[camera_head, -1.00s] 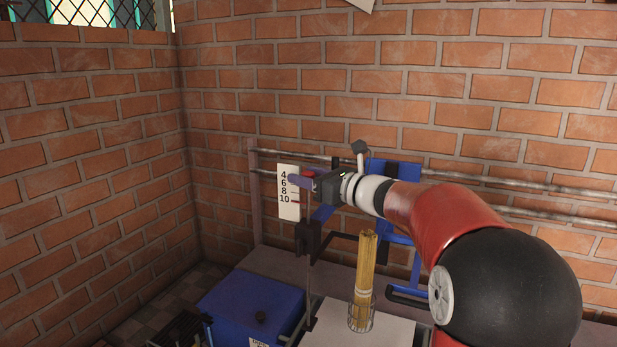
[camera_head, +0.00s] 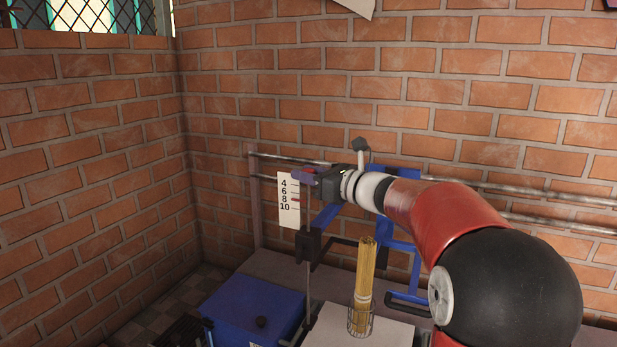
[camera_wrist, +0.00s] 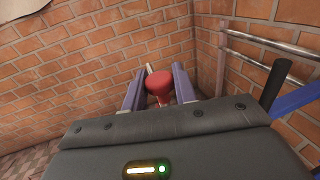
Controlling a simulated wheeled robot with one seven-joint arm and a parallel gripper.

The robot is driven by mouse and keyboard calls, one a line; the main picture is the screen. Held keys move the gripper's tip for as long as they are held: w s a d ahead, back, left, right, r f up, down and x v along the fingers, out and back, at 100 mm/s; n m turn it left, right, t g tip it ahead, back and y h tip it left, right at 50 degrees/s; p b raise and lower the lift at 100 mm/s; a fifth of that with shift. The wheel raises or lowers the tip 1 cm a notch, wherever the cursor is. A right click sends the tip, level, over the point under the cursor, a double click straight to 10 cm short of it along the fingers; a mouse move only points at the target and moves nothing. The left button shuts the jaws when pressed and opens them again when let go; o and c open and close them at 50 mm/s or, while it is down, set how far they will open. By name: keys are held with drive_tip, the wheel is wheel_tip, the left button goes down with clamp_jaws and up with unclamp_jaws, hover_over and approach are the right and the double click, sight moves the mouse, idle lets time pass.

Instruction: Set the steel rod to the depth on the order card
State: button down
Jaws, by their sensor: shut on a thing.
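The thin steel rod (camera_head: 308,275) stands upright beside a white scale card (camera_head: 288,217) marked 4, 6, 8 and 10. A small reddish mark shows at the card's right edge, around the 8. My gripper (camera_head: 302,175) is shut on a red knob (camera_wrist: 159,82) at the top of the rod; in the wrist view the knob sits between the purple fingers. In the head view the fingers are a little above the 4. A dark block (camera_head: 309,246) surrounds the rod lower down. The order card's text is not readable; a pale sheet (camera_head: 357,6) on the wall is cut off.
A blue box (camera_head: 245,305) with a dark knob stands below the rod. A wire basket (camera_head: 360,323) holds tan sticks on a white surface. A blue frame (camera_head: 403,258) and metal rails (camera_head: 510,193) stand behind my arm, along the brick wall.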

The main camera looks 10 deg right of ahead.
drive_tip(key=shift+r, duration=0.8)
drive_tip(key=shift+f, duration=0.1)
drive_tip(key=c, duration=1.1)
unclamp_jaws()
drive_tip(key=shift+s+d, duration=0.1)
drive_tip(key=v, duration=0.7)
drive_tip(key=shift+s+d, duration=0.2)
drive_tip(key=shift+s, duration=0.05)
drive_tip(key=shift+a, duration=0.1)
